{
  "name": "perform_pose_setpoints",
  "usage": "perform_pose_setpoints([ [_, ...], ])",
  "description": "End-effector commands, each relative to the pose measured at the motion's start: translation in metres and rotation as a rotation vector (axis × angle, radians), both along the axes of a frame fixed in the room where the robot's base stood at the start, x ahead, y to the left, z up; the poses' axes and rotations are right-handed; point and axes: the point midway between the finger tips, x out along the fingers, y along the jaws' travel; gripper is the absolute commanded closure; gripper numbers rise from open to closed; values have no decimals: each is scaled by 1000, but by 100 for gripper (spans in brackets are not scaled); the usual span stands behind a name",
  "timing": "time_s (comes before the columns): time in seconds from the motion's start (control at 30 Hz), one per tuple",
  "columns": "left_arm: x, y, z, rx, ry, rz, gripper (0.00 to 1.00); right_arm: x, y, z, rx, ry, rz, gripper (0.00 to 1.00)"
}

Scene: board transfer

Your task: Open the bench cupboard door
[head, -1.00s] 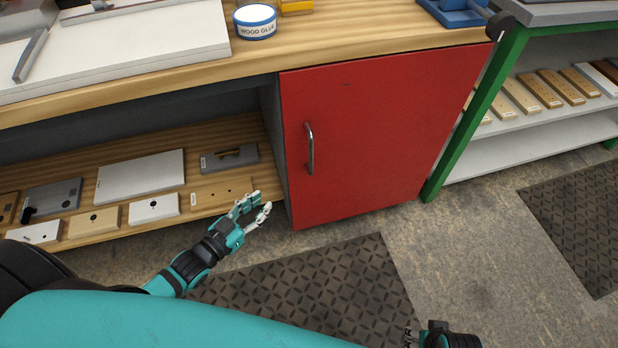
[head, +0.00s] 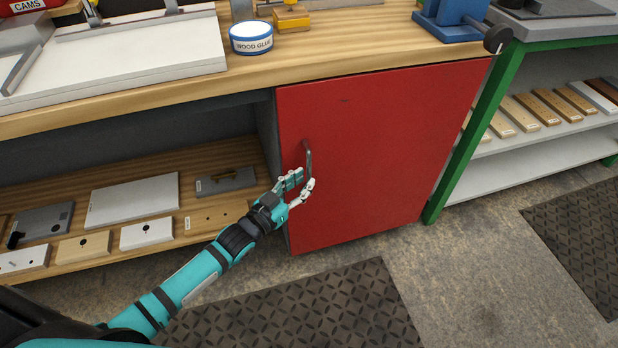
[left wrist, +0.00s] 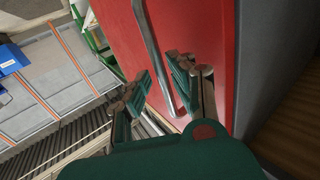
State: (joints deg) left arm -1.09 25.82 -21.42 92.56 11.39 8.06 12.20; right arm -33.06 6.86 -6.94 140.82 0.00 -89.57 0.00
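The red cupboard door (head: 375,150) is shut under the bench top, with a vertical metal bar handle (head: 307,152) near its left edge. My left gripper (head: 303,179) is at the lower part of the handle, in front of the door. In the left wrist view the gripper (left wrist: 158,76) is open, its two fingers apart. The handle (left wrist: 154,40) runs down between the fingers there, beside the red door (left wrist: 208,25). Whether a finger touches the handle I cannot tell. My right gripper is not in view.
An open shelf (head: 75,167) with several plates lies left of the door. A green-framed rack (head: 472,140) stands to the right. A tub of wood glue (head: 251,38) is on the bench top (head: 345,45). The floor before the door is clear except for a flat mat (head: 300,310).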

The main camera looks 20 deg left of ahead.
Motion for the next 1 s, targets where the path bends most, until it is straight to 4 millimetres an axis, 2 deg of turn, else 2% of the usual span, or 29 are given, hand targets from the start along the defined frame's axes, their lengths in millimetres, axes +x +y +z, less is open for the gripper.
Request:
perform_pose_setpoints([
  [0.03, 8, -3, -1, 0, -2, 1, 77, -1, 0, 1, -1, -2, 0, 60],
  [0.2, 24, -10, -1, -1, 0, 0, 77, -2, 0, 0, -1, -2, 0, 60],
  [0.57, 29, -11, 0, 0, 1, 0, 77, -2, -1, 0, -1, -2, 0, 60],
  [0.77, 28, -11, 0, 0, 1, 0, 100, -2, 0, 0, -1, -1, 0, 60],
  [1.0, 28, -11, 0, 0, 1, 1, 100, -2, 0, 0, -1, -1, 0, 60],
])
